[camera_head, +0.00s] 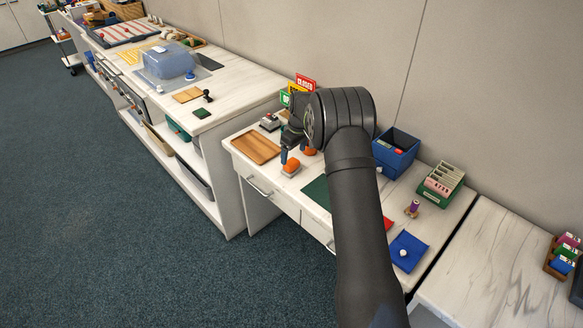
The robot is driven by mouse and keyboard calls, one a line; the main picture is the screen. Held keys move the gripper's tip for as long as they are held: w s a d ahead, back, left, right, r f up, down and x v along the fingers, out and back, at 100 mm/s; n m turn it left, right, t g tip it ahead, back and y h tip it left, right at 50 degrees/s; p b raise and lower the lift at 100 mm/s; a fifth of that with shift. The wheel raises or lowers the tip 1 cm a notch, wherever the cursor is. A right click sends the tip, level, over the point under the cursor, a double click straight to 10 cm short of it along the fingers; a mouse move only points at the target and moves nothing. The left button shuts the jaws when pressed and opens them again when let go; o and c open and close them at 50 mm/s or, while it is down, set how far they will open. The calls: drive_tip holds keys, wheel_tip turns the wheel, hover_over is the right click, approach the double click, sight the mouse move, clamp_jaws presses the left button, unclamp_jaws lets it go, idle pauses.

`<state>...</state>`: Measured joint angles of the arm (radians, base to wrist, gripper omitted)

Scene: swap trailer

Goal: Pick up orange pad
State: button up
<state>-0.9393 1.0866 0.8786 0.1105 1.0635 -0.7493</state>
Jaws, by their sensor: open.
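An orange pad (290,166), small and rounded, sits on a pale base on the white desk, just right of a wooden tray (255,147). A second orange item (309,151) shows just behind it, partly covered by my arm; I cannot tell which of the two is the pad. My gripper (293,152) is open, pointing down beside and slightly above these orange items. One blue-tipped finger shows at its left. I see no contact clearly, and my arm hides part of the gripper.
A dark blue bin (396,149), a green card rack (441,184) and a blue mat (408,251) lie to the right. A green mat (317,192) is in front. Small colored signs (305,82) stand behind by the wall. A long counter (237,90) adjoins at left.

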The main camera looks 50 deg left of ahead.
sight(291, 162)
drive_tip(key=shift+s+a+f, duration=0.15)
drive_tip(key=shift+a+f, duration=0.05)
drive_tip(key=shift+f, duration=1.15)
drive_tip(key=shift+s+a+f, duration=0.1)
drive_tip(key=shift+a+f, duration=0.05)
drive_tip(key=shift+f, duration=1.2)
drive_tip(key=c, duration=0.9)
